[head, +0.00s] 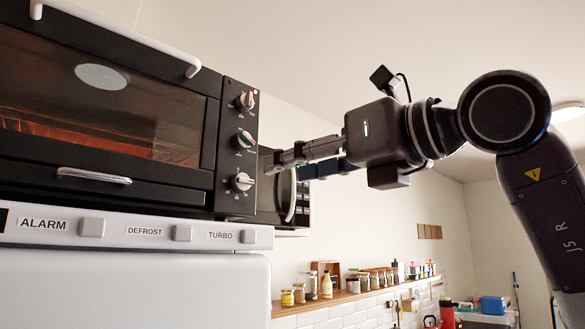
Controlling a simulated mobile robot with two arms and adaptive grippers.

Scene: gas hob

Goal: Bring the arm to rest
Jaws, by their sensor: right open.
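My right gripper (300,158) comes in from the right with its fingers pointing left. Its fingertips are close to the lowest knob (243,181) on the control panel of the black oven (108,105); I cannot tell whether they touch it. The fingers look nearly in line from this side, with nothing visible between them. My right arm (545,185), marked "J5 R", bends down along the right edge of the picture. My left gripper does not show.
The oven stands on a white appliance (130,290) with ALARM, DEFROST and TURBO buttons. Behind the gripper is another dark appliance with a handle (290,197). A wooden shelf (345,297) below holds several jars.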

